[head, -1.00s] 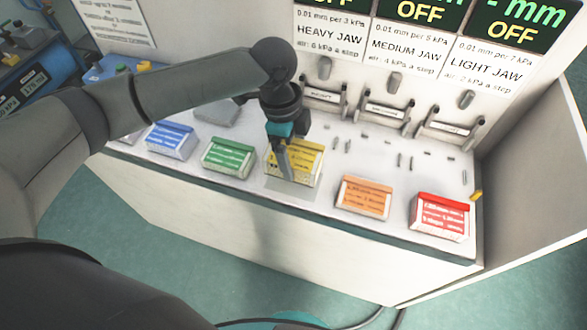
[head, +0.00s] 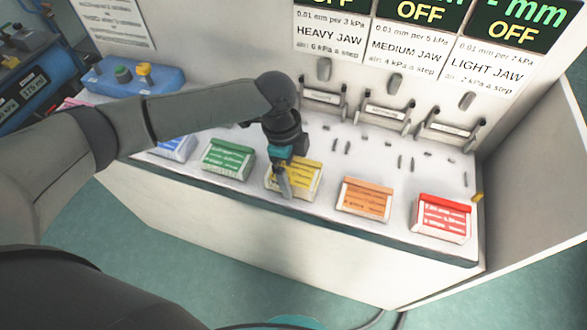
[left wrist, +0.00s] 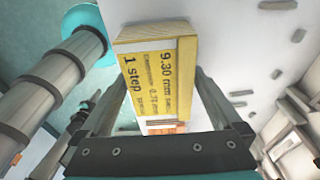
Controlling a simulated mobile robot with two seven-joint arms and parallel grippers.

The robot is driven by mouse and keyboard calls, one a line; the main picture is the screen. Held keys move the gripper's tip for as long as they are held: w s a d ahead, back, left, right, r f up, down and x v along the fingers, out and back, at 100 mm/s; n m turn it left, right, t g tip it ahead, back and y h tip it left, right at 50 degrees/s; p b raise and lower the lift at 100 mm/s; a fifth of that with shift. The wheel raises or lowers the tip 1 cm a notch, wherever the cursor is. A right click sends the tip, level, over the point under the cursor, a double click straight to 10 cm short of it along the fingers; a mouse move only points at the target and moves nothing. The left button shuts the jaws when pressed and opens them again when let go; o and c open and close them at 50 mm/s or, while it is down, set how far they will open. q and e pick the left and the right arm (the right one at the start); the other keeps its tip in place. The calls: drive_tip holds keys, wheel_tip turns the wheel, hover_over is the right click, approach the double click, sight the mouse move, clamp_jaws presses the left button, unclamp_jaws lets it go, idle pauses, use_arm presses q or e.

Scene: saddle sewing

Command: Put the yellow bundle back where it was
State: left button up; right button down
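The yellow bundle (head: 302,179) is a yellow-topped block with printed text. It sits in the row on the white bench between the green bundle (head: 229,158) and the orange bundle (head: 365,199). It appears to rest on the bench top, close to the front edge. My left gripper (head: 284,184) is over it from above, with the fingers along its sides. My right gripper is not in view.
A red bundle (head: 443,217) stands at the right end of the row, and a blue bundle (head: 175,147) is partly behind my arm. Several short pegs and clamp-like jaws (head: 386,114) stand behind the row. A white side panel (head: 535,190) closes the right side.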

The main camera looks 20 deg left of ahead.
sight(286, 168)
use_arm(q)
drive_tip(key=shift+r, duration=0.1)
wheel_tip(286, 168, up, 12)
drive_tip(key=a+p, duration=0.1)
drive_tip(key=shift+a, duration=0.35)
idle(0.5)
